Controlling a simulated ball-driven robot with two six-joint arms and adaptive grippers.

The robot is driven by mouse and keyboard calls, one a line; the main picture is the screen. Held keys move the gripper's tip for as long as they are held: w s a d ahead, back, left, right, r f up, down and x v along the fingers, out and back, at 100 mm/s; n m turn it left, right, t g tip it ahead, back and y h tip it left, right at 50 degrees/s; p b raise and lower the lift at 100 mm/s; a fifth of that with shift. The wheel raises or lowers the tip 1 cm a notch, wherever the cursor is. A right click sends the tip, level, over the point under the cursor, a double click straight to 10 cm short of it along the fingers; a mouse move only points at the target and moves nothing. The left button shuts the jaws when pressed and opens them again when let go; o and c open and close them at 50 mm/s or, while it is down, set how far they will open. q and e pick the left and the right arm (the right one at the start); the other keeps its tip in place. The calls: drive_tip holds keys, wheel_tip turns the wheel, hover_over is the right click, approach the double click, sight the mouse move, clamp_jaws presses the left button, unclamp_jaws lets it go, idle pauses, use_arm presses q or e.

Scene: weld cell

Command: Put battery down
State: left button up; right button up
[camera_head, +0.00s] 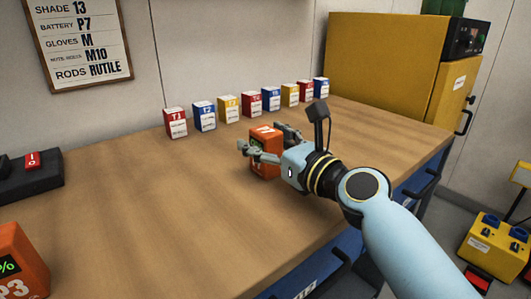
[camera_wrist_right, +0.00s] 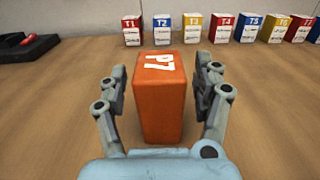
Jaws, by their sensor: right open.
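The orange battery marked P7 (camera_wrist_right: 161,105) stands upright on the wooden workbench (camera_head: 165,215). It also shows in the head view (camera_head: 265,157), partly hidden by my right gripper. My right gripper (camera_wrist_right: 165,85) is open, with one finger on each side of the battery. In the right wrist view small gaps show between the fingers and the battery. In the head view my right gripper (camera_head: 268,148) reaches in from the right. My left gripper is not in view.
A row of small T-marked boxes (camera_head: 228,109) stands along the back of the bench. An orange P3 unit (camera_head: 18,262) stands at the left front, near a dark device with a red switch (camera_head: 33,160). A yellow cabinet (camera_head: 385,65) is at the back right. The bench's left middle is clear.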

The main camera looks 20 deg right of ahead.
drive_tip(key=c, duration=1.4)
drive_tip(key=shift+r, duration=0.15)
